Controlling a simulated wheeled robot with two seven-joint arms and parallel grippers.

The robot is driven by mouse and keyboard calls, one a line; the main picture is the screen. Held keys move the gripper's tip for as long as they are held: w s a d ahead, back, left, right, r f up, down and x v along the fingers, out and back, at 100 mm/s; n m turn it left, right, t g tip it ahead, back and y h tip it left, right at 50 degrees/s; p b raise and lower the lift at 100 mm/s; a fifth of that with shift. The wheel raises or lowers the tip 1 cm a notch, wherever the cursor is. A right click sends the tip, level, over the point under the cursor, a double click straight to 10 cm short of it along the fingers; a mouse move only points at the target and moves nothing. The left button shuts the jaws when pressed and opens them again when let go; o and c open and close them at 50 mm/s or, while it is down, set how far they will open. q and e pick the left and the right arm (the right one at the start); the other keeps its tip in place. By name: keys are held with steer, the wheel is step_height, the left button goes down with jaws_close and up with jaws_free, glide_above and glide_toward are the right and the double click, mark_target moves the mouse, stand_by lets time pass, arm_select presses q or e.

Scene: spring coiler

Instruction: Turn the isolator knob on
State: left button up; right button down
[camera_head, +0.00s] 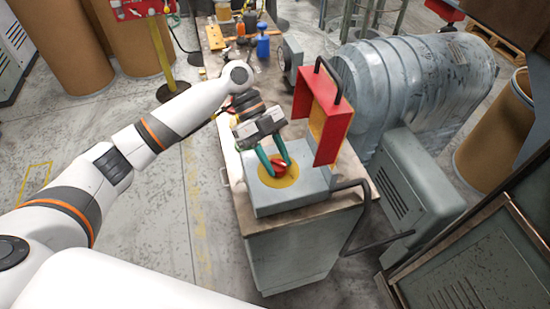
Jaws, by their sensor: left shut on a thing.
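The isolator knob (281,167) is red and sits on a yellow round plate (292,180) on top of a grey box (262,200). My left gripper (275,166) reaches down from above with its green fingers on either side of the knob, shut on it. The fingers cover part of the knob, and I cannot tell which position it points to. My right gripper is not in view.
A red and yellow upright panel (328,115) with a black handle stands just right of the gripper. A dark bent rail (368,215) runs along the cabinet's right side. A large grey ribbed drum (415,85) lies behind. Open floor (150,235) is at the left.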

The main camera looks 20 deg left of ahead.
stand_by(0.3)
arm_select(q)
steer(key=o, duration=1)
steer(key=b+v, duration=0.1)
steer(key=v, duration=1.1)
steer(key=shift+f, duration=0.1)
